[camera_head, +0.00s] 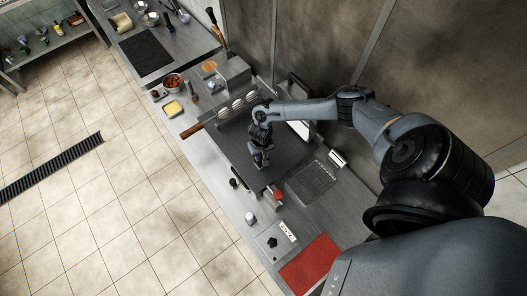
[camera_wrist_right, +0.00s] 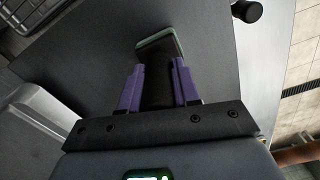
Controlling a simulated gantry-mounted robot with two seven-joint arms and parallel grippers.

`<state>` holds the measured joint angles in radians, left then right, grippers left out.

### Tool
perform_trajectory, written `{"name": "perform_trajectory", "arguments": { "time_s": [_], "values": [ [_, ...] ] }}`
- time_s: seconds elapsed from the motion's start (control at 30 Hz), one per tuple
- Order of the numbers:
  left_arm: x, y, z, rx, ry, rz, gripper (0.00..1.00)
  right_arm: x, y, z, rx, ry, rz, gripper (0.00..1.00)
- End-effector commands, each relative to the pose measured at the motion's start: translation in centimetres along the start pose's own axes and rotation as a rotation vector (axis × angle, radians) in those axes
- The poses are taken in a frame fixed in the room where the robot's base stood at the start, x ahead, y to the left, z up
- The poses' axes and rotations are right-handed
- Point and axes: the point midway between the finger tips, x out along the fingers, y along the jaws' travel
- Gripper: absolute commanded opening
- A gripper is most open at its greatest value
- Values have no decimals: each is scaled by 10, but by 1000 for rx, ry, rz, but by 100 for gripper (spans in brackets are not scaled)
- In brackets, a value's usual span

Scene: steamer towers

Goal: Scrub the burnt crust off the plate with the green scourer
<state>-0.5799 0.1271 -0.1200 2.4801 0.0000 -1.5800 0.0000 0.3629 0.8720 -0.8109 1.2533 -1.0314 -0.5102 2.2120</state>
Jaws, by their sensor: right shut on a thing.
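My right gripper (camera_head: 261,163) is above or at the dark plate (camera_head: 228,150) in the middle of the counter. In the right wrist view its two purple fingers (camera_wrist_right: 158,75) are shut on the green scourer (camera_wrist_right: 160,42), a flat piece with a green edge. The dark grey plate (camera_wrist_right: 205,30) lies behind the scourer there; I cannot tell whether they touch. No burnt crust can be made out on the plate in either view. My left gripper is not in view.
A wire rack (camera_head: 312,183) and a red mat (camera_head: 311,266) lie toward the near end of the counter. A wooden handle (camera_head: 191,130) sticks out on the left. A yellow tub (camera_head: 173,108) stands farther back. The wall closes off the right side.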

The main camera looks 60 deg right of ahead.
Motion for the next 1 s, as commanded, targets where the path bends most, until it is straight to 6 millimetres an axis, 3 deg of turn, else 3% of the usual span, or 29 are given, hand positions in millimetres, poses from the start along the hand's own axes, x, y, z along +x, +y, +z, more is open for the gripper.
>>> {"name": "perform_trajectory", "arguments": {
  "time_s": [0.53, 1.0],
  "values": [
    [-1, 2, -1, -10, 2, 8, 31, -1, -7, 1, 0, 0, -3, 0],
    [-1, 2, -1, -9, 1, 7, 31, 2, 15, -4, 2, 0, 0, 0]
  ]
}}
